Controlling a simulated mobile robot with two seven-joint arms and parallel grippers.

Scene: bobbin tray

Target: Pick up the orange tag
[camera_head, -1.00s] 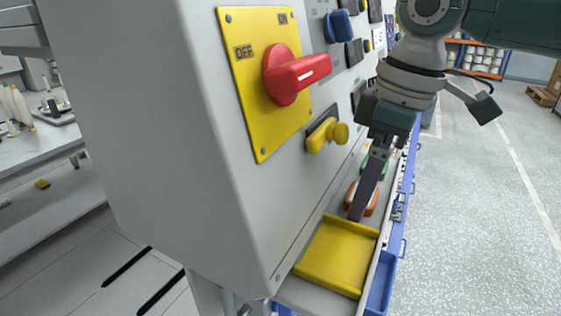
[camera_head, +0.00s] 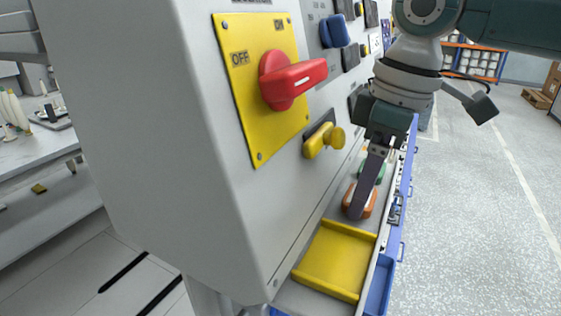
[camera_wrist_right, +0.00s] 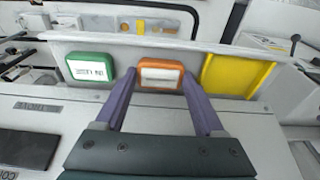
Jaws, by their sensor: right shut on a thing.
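The orange tag (camera_wrist_right: 160,77), with a white label, stands on the narrow ledge of the grey cabinet. In the head view the orange tag (camera_head: 372,204) is partly hidden behind a finger. My right gripper (camera_wrist_right: 160,82) has one finger on each side of the tag and is shut on it. In the head view my right gripper (camera_head: 357,206) reaches down to the ledge from above. I cannot tell any gap between tag and ledge. My left gripper is not in view.
A green tag (camera_wrist_right: 88,69) stands to the left of the orange one in the wrist view, and a yellow tray (camera_head: 337,260) lies nearer on the ledge. The cabinet wall carries a red switch (camera_head: 292,80) and a yellow knob (camera_head: 322,140). Open floor lies right.

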